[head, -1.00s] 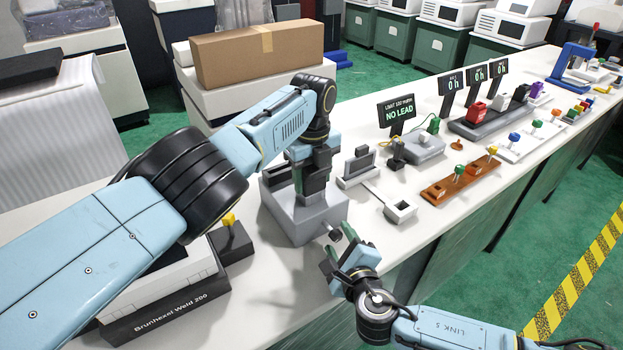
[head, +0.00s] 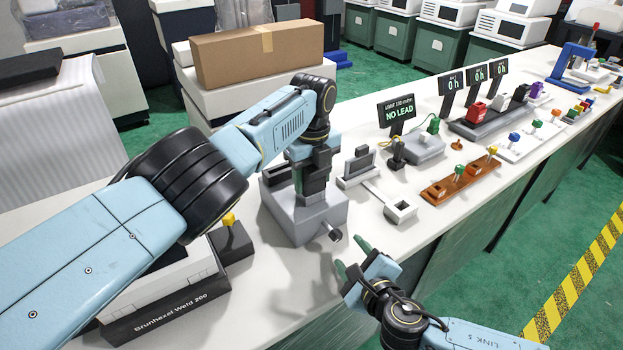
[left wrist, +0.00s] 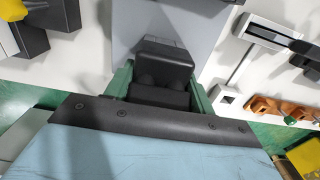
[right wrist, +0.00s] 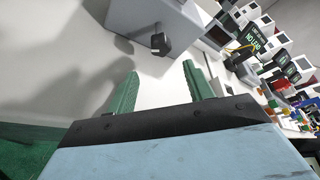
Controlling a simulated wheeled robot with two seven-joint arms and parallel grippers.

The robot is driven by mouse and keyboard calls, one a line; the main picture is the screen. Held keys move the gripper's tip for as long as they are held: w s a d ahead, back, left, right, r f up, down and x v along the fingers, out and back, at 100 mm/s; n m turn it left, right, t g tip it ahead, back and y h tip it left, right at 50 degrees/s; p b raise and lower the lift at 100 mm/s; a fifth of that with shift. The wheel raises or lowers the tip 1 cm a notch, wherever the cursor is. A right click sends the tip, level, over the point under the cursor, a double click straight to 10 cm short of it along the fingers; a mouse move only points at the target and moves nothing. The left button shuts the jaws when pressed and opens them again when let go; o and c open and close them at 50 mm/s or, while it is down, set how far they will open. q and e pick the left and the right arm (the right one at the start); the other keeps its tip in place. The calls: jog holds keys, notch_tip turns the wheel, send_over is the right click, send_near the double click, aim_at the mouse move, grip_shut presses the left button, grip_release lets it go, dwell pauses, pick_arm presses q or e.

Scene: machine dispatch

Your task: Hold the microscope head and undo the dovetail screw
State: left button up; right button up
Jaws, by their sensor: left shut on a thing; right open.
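The microscope stand's grey base (head: 305,222) is on the white bench, with a dark screw knob (head: 334,232) sticking out of its near right side. My left gripper (head: 314,178) is above the base, shut on the dark microscope head. In the left wrist view the head (left wrist: 163,62) is between the two green fingers. My right gripper (head: 351,256) is open and empty, just to the right of and below the knob, apart from it. In the right wrist view the knob (right wrist: 160,44) lies ahead of the gap between the open fingers (right wrist: 160,72).
A grey slotted block and a small white open box (head: 401,211) stand right of the base. A black box with a yellow knob (head: 232,240) stands left. A NO LEAD sign (head: 397,113) and an orange-brown rack (head: 460,180) are farther along the bench. Its front edge is close.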

aim_at(338, 238)
jog(key=m, duration=0.1)
jog(key=m+g, duration=0.1)
jog(key=shift+s+d+f+m+y, duration=0.1)
jog(key=shift+d+m+y, duration=0.2)
jog(key=shift+m+y, duration=0.1)
jog(key=shift+r+m+g+y, duration=0.3)
jog(key=shift+m+g+y, duration=0.25)
jog(key=shift+m, duration=0.55)
jog(key=shift+r+m, duration=0.25)
jog(key=shift+m, duration=0.25)
jog(key=shift+w+a, duration=0.7)
jog(key=shift+w, duration=0.3)
jog(key=shift+w+a, duration=0.7)
jog(key=shift+w, duration=0.25)
jog(key=c, duration=1)
jog(key=shift+o, duration=0.2)
